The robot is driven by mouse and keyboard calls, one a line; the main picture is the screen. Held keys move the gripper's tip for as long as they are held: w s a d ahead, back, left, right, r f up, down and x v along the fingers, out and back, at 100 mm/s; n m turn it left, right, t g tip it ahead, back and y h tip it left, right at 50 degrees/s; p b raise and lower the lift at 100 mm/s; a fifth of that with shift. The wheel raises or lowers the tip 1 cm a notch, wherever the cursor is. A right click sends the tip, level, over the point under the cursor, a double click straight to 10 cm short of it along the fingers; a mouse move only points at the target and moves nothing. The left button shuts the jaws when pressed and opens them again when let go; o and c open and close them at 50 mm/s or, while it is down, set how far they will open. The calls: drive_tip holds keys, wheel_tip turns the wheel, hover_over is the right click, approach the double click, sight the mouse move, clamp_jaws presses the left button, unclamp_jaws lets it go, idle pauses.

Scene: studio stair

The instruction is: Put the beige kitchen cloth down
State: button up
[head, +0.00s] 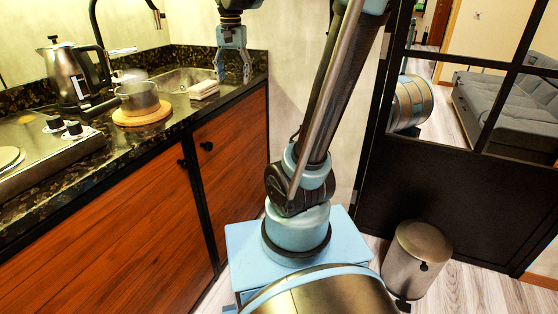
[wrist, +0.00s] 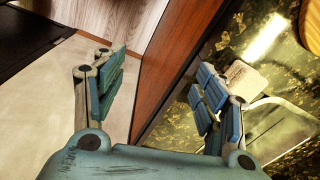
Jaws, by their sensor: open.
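The beige kitchen cloth (head: 204,89) appears as a small, pale folded block on the dark counter, beside the front right of the sink. In the wrist view the cloth (wrist: 246,78) lies on the speckled counter, just beyond the right finger. My gripper (head: 233,77) is open over the right end of the counter, to the right of the cloth and apart from it. In the wrist view my gripper (wrist: 160,82) has its fingers wide apart with nothing between them.
The sink (head: 180,79) is left of the gripper. A pot (head: 138,98) stands on a round wooden board (head: 142,115), with a kettle (head: 72,74) behind. Wooden cabinet doors (head: 232,145) drop below the counter edge. A bin (head: 417,258) stands by the black-framed partition.

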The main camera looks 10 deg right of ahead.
drive_tip(key=s+d+f+n, duration=0.1)
drive_tip(key=s+d+f, duration=0.2)
drive_tip(key=s+f, duration=0.4)
drive_tip(key=s+d+f+n+t, duration=0.1)
drive_tip(key=s+d+f+n, duration=0.1)
drive_tip(key=s+d+f, duration=0.2)
drive_tip(key=s+d+f+n, duration=0.2)
drive_tip(key=s+d+f, duration=0.1)
drive_tip(key=s+f, duration=0.7)
drive_tip(key=shift+s+d+f, duration=0.15)
drive_tip(key=shift+d+f, duration=0.15)
drive_tip(key=shift+f, duration=0.4)
drive_tip(key=shift+w+f, duration=0.2)
drive_tip(key=shift+w, duration=0.2)
drive_tip(key=shift+o, duration=0.5)
